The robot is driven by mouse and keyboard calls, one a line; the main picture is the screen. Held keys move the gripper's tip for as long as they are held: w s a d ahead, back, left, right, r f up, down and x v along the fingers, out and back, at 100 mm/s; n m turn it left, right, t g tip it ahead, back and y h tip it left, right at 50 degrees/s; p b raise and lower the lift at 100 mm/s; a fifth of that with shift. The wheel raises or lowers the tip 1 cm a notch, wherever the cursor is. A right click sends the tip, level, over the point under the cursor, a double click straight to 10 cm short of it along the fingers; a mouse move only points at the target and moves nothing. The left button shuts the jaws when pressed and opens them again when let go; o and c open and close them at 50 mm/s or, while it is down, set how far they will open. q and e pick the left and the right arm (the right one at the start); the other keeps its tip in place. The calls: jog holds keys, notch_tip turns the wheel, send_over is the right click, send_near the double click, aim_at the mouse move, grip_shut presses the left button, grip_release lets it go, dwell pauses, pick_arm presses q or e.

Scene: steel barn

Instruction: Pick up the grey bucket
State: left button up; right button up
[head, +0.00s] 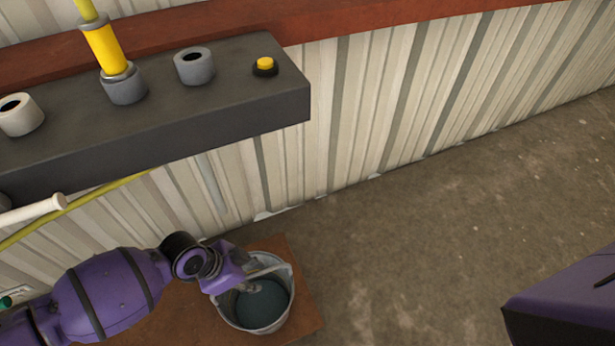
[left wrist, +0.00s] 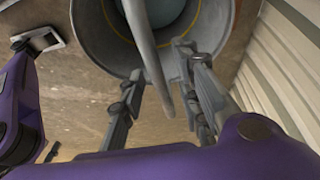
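The grey bucket (head: 289,291) stands upright on a brown board at the bottom of the head view, with a dark teal bottom inside. Its pale handle (head: 268,270) crosses near the far side of the rim. My left gripper (head: 247,287) is over the bucket's left side. In the left wrist view the bucket (left wrist: 221,28) fills the top, and its handle (left wrist: 152,62) runs down between the fingers of my left gripper (left wrist: 162,62). The fingers are apart, with gaps to the handle, so the gripper looks open. My right gripper is not seen.
The brown board (head: 305,318) lies on the concrete floor (head: 420,230). A dark grey shelf (head: 230,110) with round holders and a yellow tool (head: 104,48) juts out above, along the corrugated wall (head: 390,100).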

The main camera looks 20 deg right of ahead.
pick_arm(q)
jog(key=shift+f, duration=0.1)
jog(key=shift+c, duration=0.3)
grip_shut()
jog(key=shift+w+d, duration=0.1)
